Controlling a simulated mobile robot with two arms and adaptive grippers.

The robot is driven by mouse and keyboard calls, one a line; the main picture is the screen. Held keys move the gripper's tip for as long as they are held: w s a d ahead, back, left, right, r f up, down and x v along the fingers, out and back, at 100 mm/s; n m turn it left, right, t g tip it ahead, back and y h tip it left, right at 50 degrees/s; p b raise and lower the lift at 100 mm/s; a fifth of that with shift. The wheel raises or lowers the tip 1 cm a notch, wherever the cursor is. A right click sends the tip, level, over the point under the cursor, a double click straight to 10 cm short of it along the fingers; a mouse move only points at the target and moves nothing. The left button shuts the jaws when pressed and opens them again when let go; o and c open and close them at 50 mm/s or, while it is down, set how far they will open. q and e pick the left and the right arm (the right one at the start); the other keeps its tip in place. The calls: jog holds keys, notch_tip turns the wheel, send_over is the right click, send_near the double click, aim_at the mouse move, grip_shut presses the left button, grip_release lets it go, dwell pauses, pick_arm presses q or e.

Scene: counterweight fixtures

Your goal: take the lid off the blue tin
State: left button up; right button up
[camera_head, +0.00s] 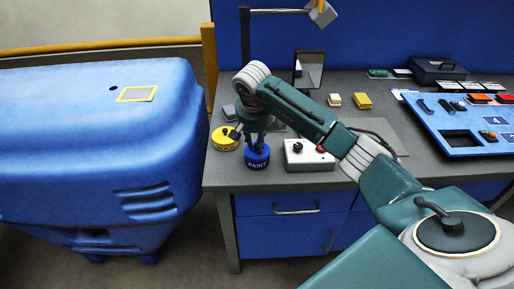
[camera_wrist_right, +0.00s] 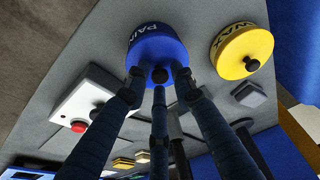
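The blue tin (camera_head: 257,160), marked PAINT, stands upright near the front left of the grey workbench (camera_head: 225,177). In the right wrist view the blue tin (camera_wrist_right: 150,48) shows its blue lid with a dark round knob (camera_wrist_right: 160,74). My right gripper (camera_head: 256,146) points down over this lid. In the wrist view the fingertips of my right gripper (camera_wrist_right: 158,78) are spread around the knob, with gaps visible between them and it. Whether a fingertip touches the lid, I cannot tell. My left gripper is not in view.
A yellow tin (camera_head: 226,138), marked WAX, stands close on the left. A white box with a red button (camera_head: 309,154) is close on the right. A blue panel (camera_head: 462,122) lies farther right. A large blue housing (camera_head: 95,150) stands left of the bench.

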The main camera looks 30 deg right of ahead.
jog(key=shift+c, duration=0.3)
grip_shut()
jog(key=shift+r, duration=0.1)
